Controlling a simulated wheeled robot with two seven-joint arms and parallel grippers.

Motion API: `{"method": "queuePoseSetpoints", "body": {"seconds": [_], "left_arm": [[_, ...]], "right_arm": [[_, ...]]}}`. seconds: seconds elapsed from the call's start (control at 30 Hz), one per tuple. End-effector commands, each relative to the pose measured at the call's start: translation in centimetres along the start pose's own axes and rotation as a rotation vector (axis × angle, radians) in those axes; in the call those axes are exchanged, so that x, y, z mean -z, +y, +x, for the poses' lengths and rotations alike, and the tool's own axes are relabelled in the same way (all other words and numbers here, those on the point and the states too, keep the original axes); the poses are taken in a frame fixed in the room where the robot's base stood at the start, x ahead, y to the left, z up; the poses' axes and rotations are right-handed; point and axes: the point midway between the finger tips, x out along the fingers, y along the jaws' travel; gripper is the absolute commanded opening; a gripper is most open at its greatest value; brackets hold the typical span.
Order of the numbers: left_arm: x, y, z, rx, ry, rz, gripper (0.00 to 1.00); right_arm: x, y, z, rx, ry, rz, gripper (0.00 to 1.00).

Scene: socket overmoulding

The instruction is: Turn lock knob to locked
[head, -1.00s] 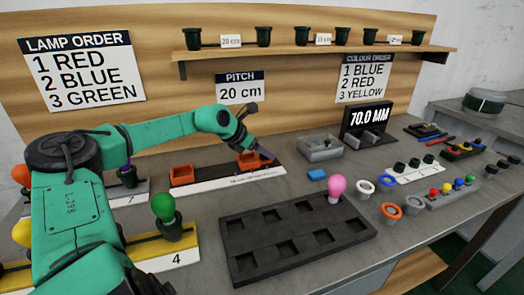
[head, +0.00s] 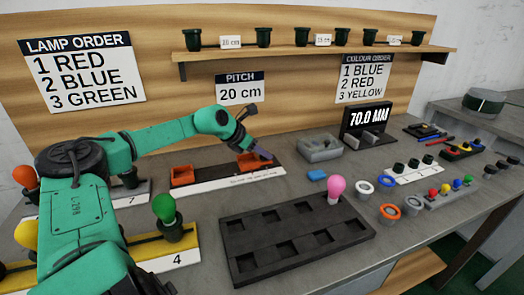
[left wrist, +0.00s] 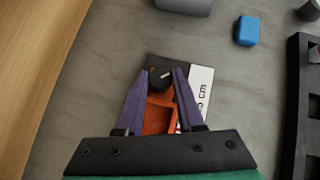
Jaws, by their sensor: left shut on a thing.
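The lock knob (left wrist: 159,82) is a round black knob with a white pointer mark, at the end of an orange fixture (left wrist: 157,117) in the left wrist view. My left gripper (left wrist: 160,74) has its two purple fingers on either side of the knob and is shut on it. The white pointer slants toward the upper right in that view. In the head view the gripper (head: 263,154) is at the right end of the fixture's dark base, beside the right orange block (head: 247,163). The knob is too small and covered to make out there. My right gripper is not in view.
A second orange block (head: 182,175) sits further left on the same base. A black tray with square pockets (head: 343,232), a pink bulb (head: 336,188) and a blue block (head: 317,174) are to the right. A grey bin (head: 320,148) stands behind. A green bulb (head: 164,207) stands near my arm.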

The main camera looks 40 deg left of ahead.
Motion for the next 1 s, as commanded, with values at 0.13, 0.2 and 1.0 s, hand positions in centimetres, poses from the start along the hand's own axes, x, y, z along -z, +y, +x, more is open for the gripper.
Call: {"method": "queuePoseSetpoints", "body": {"seconds": [0.13, 0.2, 1.0], "left_arm": [[0.5, 0.2, 0.3, 0.062, 0.006, 0.058, 0.0], [0.7, 0.3, 0.6, 0.096, 0.008, 0.096, 0.0], [-0.1, 0.6, 0.2, 0.42, 0.002, 0.42, 0.0]], "right_arm": [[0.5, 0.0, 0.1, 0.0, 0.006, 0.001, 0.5], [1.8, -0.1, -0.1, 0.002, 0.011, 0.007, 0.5], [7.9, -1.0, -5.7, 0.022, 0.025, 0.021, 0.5]]}}
